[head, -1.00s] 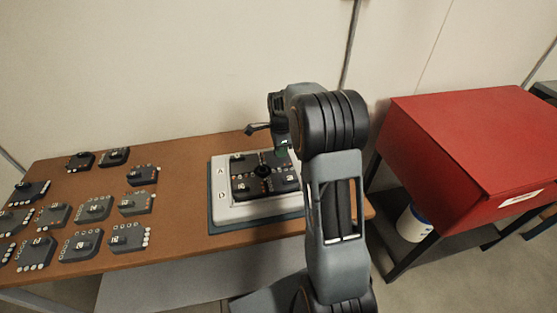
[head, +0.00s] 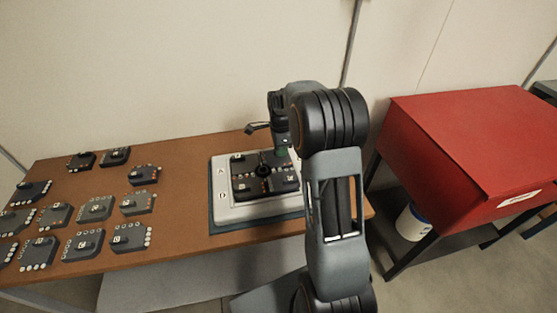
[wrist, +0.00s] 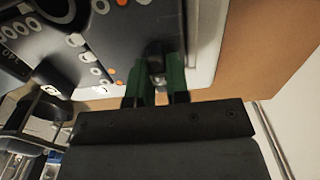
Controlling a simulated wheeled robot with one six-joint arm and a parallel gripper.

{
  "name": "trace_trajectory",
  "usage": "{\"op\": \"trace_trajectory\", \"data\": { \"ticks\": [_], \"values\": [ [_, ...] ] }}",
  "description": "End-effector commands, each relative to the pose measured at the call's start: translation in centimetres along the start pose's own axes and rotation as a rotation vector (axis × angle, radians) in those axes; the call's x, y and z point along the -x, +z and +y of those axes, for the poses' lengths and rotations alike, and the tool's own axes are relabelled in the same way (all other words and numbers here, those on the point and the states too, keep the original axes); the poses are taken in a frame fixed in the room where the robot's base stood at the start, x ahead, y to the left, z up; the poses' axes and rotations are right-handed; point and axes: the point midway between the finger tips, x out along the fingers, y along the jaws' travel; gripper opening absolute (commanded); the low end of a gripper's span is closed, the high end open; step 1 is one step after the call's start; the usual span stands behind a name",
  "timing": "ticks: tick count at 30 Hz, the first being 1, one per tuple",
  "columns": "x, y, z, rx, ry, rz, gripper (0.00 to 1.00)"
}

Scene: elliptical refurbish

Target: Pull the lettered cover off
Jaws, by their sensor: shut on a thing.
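A pale fixture (head: 221,185) on the table carries several dark covers around a black central hub (head: 263,170). Small white labels show on some covers, such as the front-left cover (head: 245,187); I cannot read the letters surely. My gripper (head: 281,152) is at the fixture's back-right cover, largely hidden behind my arm in the head view. In the wrist view my gripper (wrist: 156,80) has green fingertips shut on the dark grip of a dark cover (wrist: 118,40). That cover has white and orange dots. Its letter is hidden or outside the wrist view.
Several similar dark covers, including one near the front (head: 131,237), lie on the left of the brown table (head: 180,200). A red cabinet (head: 450,150) stands at the right with a white bucket (head: 413,224) below. A wall is close behind the table.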

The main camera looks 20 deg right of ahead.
Motion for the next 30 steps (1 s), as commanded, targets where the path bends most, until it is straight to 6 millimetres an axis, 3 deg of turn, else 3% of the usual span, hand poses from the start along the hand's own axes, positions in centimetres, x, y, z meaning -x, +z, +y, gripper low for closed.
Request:
{"op": "trace_trajectory", "data": {
  "ticks": [30],
  "values": [
    [8.6, 0.0, -0.1, 0.0, -0.006, 0.001, 0.0]
  ]
}}
